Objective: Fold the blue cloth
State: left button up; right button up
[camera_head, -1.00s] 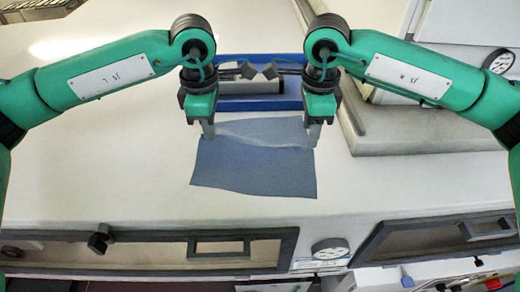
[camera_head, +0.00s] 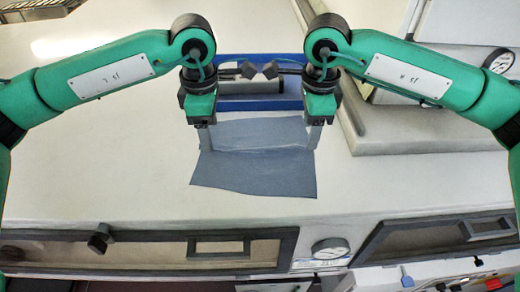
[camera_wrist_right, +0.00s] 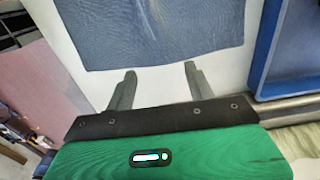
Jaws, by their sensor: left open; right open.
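The blue cloth (camera_head: 255,172) lies on the white surface in front of me, with a crease across its middle and a slightly wavy near edge. My left gripper (camera_head: 205,145) is at the cloth's far left side, open. My right gripper (camera_head: 314,140) is at its far right side, also open. In the right wrist view, the fingers of my right gripper (camera_wrist_right: 159,67) are spread and empty. The cloth (camera_wrist_right: 150,28) lies just beyond their tips there, flat and wrinkled. Whether the left fingers touch the cloth cannot be told.
A blue frame (camera_head: 258,104) stands behind the cloth between my arms; it also shows at the right wrist view's right (camera_wrist_right: 280,50). A raised grey ledge (camera_head: 420,138) is to the right. Dark-framed windows (camera_head: 150,245) line the near edge. The white surface left of the cloth is clear.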

pick_arm(q)
jog(key=o, duration=0.4)
jog(key=shift+c, duration=0.2)
jog(key=shift+r, duration=0.1)
jog(key=shift+r+p, duration=0.35)
jog(key=shift+r, duration=2.3)
